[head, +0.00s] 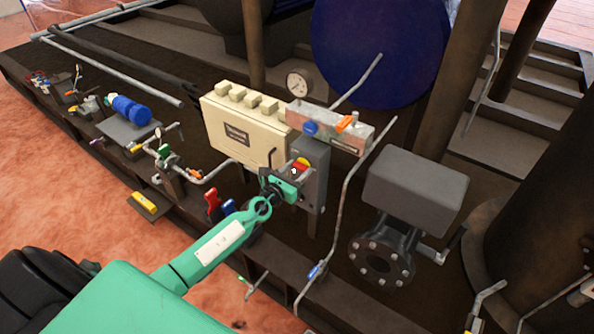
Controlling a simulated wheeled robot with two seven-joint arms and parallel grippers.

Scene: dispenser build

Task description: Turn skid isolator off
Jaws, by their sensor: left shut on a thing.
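The skid isolator appears to be the grey box (312,160) with a yellow plate and red rotary handle (300,164) on its front, right of the cream cabinet. My left gripper (293,177) is at the front of this box, just below the yellow plate. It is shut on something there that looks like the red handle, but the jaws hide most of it. The exact angle of the handle cannot be told. My right gripper is not in view.
A cream cabinet (240,133) stands left of the box. A grey manifold (335,128) with blue and orange knobs sits above it. Red and blue handles (213,203) stand close to my left wrist. A grey actuator (415,192) and thin pipes lie to the right.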

